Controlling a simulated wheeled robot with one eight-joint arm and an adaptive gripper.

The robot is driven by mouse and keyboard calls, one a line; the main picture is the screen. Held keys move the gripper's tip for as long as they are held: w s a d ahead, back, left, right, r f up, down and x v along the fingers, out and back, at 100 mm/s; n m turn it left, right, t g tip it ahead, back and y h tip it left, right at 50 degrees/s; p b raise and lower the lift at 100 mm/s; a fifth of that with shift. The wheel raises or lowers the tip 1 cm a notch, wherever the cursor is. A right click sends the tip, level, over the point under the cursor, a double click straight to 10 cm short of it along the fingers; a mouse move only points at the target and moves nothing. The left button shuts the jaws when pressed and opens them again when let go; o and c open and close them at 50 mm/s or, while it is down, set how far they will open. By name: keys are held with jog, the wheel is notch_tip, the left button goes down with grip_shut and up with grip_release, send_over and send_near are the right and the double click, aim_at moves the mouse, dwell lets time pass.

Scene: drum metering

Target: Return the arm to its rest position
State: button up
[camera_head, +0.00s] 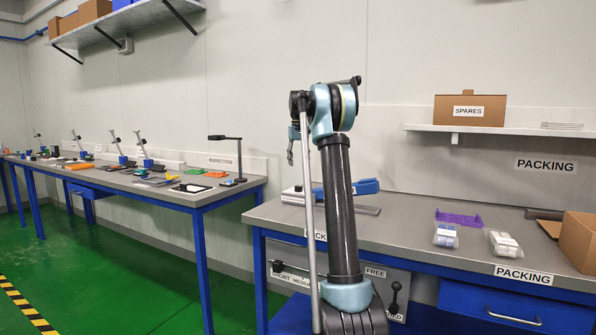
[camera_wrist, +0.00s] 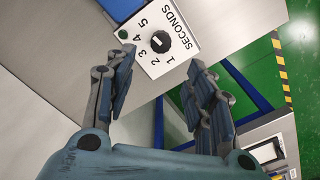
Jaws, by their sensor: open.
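My arm rises in the middle of the head view, bent at the top above the packing bench (camera_head: 400,222). My gripper (camera_head: 291,152) shows there only in part, small and pointing down beside the arm. In the wrist view my gripper (camera_wrist: 160,60) has its two fingers spread apart, with nothing between them. Beyond the fingertips is a white panel (camera_wrist: 183,60) with a black dial (camera_wrist: 160,42), the numbers 1 to 5 and the word SECONDS. Any contact with the panel cannot be told.
A blue and white device (camera_head: 362,187) lies on the packing bench behind my arm. Two clear packs (camera_head: 446,235) (camera_head: 503,244), a purple tray (camera_head: 458,218) and a cardboard box (camera_head: 580,240) are at right. The inspection bench (camera_head: 200,197) stands at left. Green floor (camera_head: 110,270) is clear.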

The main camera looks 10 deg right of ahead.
jog(key=shift+r, duration=0.15)
jog(key=s+f+t, duration=0.1)
jog(key=s+f, duration=0.2)
jog(key=s, duration=1.3)
jog(key=s+f, duration=0.3)
jog(key=s, duration=1.2)
jog(key=s+f+m+t, duration=0.1)
jog(key=s+f, duration=2.3)
jog(key=s, duration=0.2)
jog(key=shift+a, duration=0.2)
